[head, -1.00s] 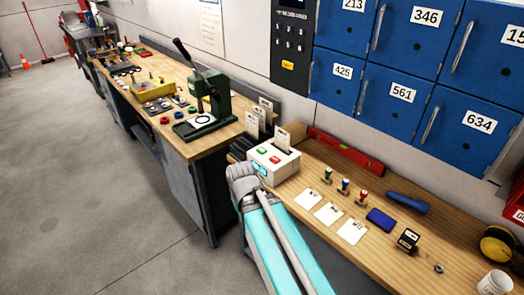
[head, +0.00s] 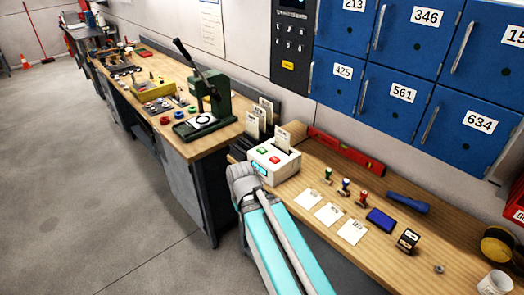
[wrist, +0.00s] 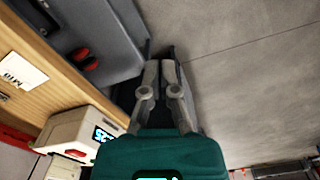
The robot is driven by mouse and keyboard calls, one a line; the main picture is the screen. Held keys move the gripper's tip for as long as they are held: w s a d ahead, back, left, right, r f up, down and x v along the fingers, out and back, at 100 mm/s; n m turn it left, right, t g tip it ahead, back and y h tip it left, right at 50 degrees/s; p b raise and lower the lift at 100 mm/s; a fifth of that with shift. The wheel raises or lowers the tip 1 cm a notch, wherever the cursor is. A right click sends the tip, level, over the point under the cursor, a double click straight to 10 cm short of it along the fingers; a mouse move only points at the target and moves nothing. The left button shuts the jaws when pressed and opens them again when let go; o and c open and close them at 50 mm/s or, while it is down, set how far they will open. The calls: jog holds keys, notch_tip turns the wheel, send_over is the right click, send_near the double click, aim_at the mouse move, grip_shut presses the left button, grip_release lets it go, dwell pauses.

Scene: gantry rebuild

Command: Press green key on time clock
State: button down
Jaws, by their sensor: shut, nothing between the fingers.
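In the head view the fingers are hidden behind my grey wrist, just in front of the clock.
Several cards (head: 329,214), stamps (head: 345,188) and a blue ink pad (head: 381,219) lie right of the clock. A red level (head: 345,152) lies behind. A card rack (head: 253,127) stands close behind the clock. A green press (head: 213,103) stands on the left bench.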

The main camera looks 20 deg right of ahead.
dwell(0.4)
notch_tip(320, 180, up, 12)
jog(key=m+t+y+p, duration=0.4)
jog(key=t+p, duration=0.2)
jog(key=t, duration=0.2)
send_over(262, 150)
jog(key=shift+s+f, duration=0.15)
jog(key=shift+f, duration=0.15)
notch_tip(262, 150, down, 9)
jog(key=b, duration=0.8)
jog(key=shift+r+b, duration=0.2)
jog(key=shift+b, duration=0.2)
jog(key=shift+f, duration=0.1)
jog(key=shift+f+b, duration=0.3)
jog(key=shift+b, duration=0.1)
